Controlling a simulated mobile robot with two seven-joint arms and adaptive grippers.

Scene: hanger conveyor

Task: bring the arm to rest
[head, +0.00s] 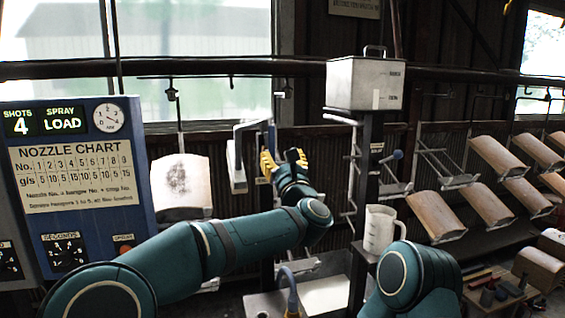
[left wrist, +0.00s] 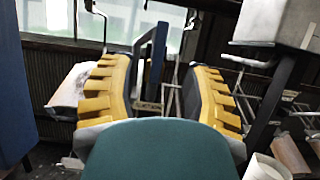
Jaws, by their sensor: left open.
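My left arm comes in from the left in the head view, with its forearm stretched up toward the hanging line. My left gripper (head: 284,158) has yellow padded fingers, spread apart with nothing between them. In the left wrist view the two fingers (left wrist: 160,75) also stand wide apart. Beyond them is a blue-grey upright frame (left wrist: 153,62), which also shows in the head view (head: 239,150), just left of the gripper. I cannot tell whether the gripper touches it. Part of my right arm shows low in the head view; its gripper is out of sight.
A blue control panel (head: 75,190) with a nozzle chart stands at left. A post carries a metal tank (head: 365,83), with a white jug (head: 380,229) lower down. A bench (head: 500,290) holds small tools.

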